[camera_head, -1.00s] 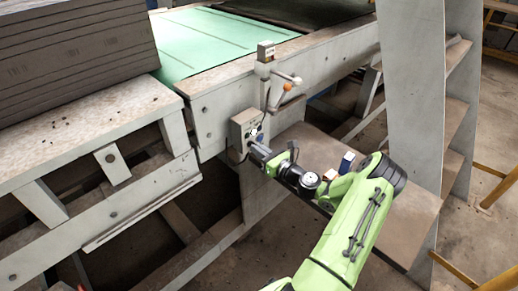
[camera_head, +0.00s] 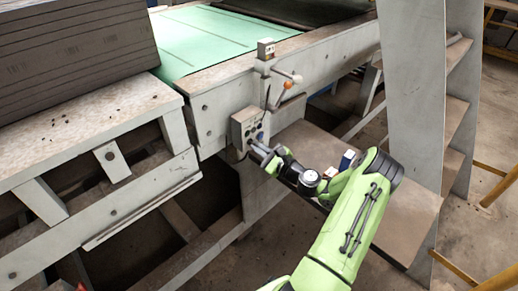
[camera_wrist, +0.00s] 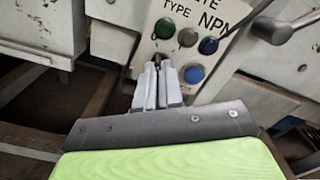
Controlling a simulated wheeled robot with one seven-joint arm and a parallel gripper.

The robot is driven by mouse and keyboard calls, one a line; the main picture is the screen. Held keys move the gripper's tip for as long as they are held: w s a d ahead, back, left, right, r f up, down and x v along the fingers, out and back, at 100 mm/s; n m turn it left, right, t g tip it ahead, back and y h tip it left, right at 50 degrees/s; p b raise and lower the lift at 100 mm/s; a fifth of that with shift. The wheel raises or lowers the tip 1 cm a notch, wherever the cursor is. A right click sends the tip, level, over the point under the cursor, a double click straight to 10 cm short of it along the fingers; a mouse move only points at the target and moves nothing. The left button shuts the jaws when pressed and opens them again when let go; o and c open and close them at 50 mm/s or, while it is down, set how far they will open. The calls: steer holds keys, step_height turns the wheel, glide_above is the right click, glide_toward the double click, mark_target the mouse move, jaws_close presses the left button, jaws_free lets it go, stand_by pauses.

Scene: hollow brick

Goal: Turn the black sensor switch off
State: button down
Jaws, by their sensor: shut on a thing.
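The grey control box (camera_head: 246,126) is fixed to the side of the machine frame. In the wrist view its face (camera_wrist: 218,12) carries printed text ending in "NPN". My gripper (camera_head: 257,147) reaches its lower part from the right. In the wrist view the fingertips (camera_wrist: 158,64) are together at the lower left of the face, shut on a small dark part, which I take to be the black sensor switch (camera_wrist: 157,57). The fingers hide most of it, so its setting cannot be read.
A lever with an orange knob (camera_head: 288,86) stands right of the box. A brown plate (camera_head: 318,150) lies beside my arm.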

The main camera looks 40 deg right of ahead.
steer(key=shift+f, duration=0.1)
stand_by(0.3)
steer(key=c, duration=1.3)
jaws_free()
steer(key=shift+s, duration=0.1)
steer(key=s+p, duration=0.1)
steer(key=s, duration=0.6)
steer(key=s+p, duration=0.1)
steer(key=s, duration=0.7)
steer(key=shift+s+d+p, duration=0.2)
steer(key=shift+s+p, duration=0.1)
